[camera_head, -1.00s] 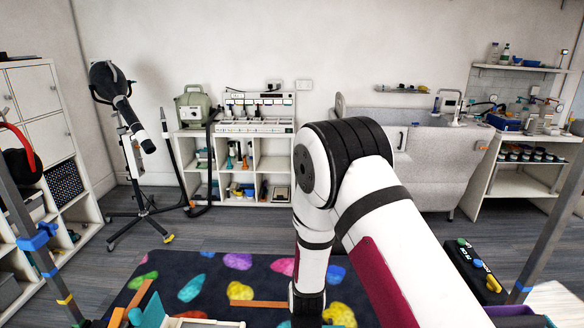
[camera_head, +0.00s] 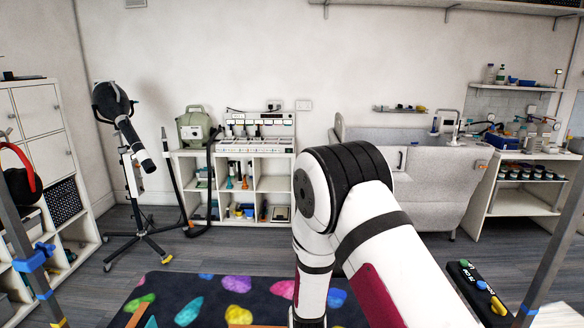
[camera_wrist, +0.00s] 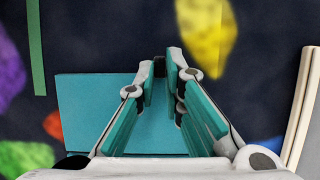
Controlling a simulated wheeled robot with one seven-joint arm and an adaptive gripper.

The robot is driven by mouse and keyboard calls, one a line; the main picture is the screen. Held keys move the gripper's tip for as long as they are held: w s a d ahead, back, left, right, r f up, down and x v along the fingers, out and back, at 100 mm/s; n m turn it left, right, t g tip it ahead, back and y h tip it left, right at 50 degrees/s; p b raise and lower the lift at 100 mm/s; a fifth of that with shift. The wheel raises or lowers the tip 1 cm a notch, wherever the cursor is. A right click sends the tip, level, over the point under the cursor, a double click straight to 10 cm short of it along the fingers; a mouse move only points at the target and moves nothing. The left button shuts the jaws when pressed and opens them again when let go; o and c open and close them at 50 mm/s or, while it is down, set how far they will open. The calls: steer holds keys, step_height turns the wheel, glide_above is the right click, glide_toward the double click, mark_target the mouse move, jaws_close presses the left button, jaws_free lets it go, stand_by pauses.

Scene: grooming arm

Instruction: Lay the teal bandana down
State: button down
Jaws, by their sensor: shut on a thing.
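The teal bandana (camera_wrist: 85,115) shows in the wrist view as a flat teal sheet with straight edges, left of and between my fingers. My gripper (camera_wrist: 161,68) is shut on it; the fingers also have teal inner faces, so the exact place of the grip is hard to make out. The sheet is over a dark mat with bright blotches; I cannot tell whether it touches the mat. In the head view my gripper is below the frame's edge.
The patterned mat (camera_head: 200,292) lies on the grey floor. A pale bar (camera_wrist: 301,110) runs at the right in the wrist view, and a green strip (camera_wrist: 36,45) at the left. A dryer stand (camera_head: 135,190) and a shelf unit (camera_head: 273,185) stand beyond the mat.

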steer(key=shift+r, duration=0.15)
steer(key=shift+r+p, duration=1.15)
steer(key=shift+r, duration=1.5)
